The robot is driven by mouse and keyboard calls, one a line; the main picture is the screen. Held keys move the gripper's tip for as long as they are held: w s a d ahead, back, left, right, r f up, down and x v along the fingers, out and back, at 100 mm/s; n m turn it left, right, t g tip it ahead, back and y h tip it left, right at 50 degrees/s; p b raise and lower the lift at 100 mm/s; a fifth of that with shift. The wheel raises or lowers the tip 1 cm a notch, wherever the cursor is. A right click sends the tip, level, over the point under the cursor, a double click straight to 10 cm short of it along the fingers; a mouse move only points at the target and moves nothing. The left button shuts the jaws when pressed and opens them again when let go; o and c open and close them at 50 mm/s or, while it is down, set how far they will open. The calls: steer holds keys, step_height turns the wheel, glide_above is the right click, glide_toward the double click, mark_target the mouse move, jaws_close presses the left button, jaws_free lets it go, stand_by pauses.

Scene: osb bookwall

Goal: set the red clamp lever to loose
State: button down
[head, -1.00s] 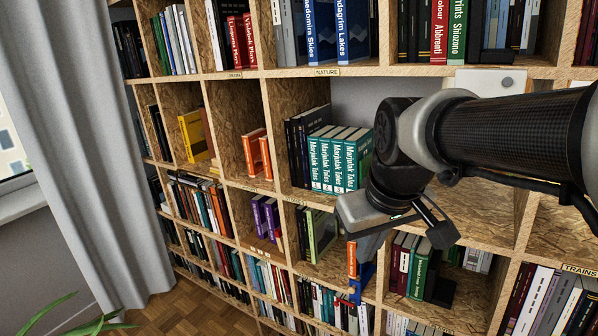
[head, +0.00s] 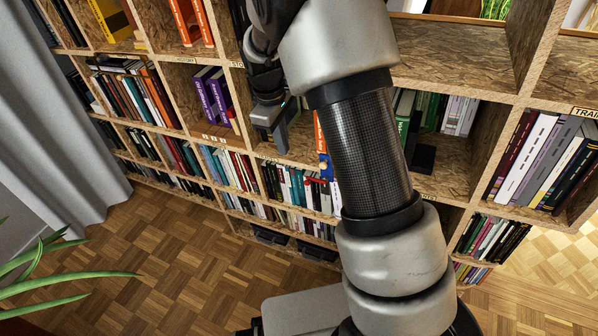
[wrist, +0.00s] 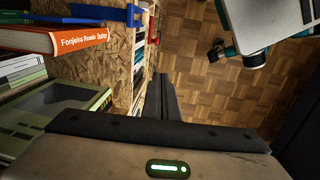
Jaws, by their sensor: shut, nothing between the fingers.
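A blue clamp-like part (head: 326,168) shows at the shelf edge beside an orange book in the head view, partly behind my arm. In the wrist view it is the blue part (wrist: 100,12) at the top, beside the orange book. A small red piece (wrist: 153,27) lies near it at the board's edge. It may be the red clamp lever, but its setting cannot be told. My gripper (head: 282,143) is in front of the shelves, left of the blue part. Its fingers (wrist: 162,97) are together and empty in the wrist view, apart from the red piece.
The OSB bookwall (head: 500,160) with books in several compartments fills the back. The orange book (wrist: 75,38) and a green-framed item (wrist: 60,110) lie close left of my fingers. Open parquet floor (head: 170,250) lies in front. A plant (head: 50,275) stands at the left.

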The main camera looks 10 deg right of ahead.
mark_target(316, 181)
steer(key=shift+f, duration=0.1)
steer(key=d+f+b, duration=0.3)
steer(key=d+f, duration=0.1)
steer(key=f, duration=0.8)
steer(key=shift+s+d, duration=0.2)
steer(key=shift+s, duration=0.05)
steer(key=shift+f, duration=0.15)
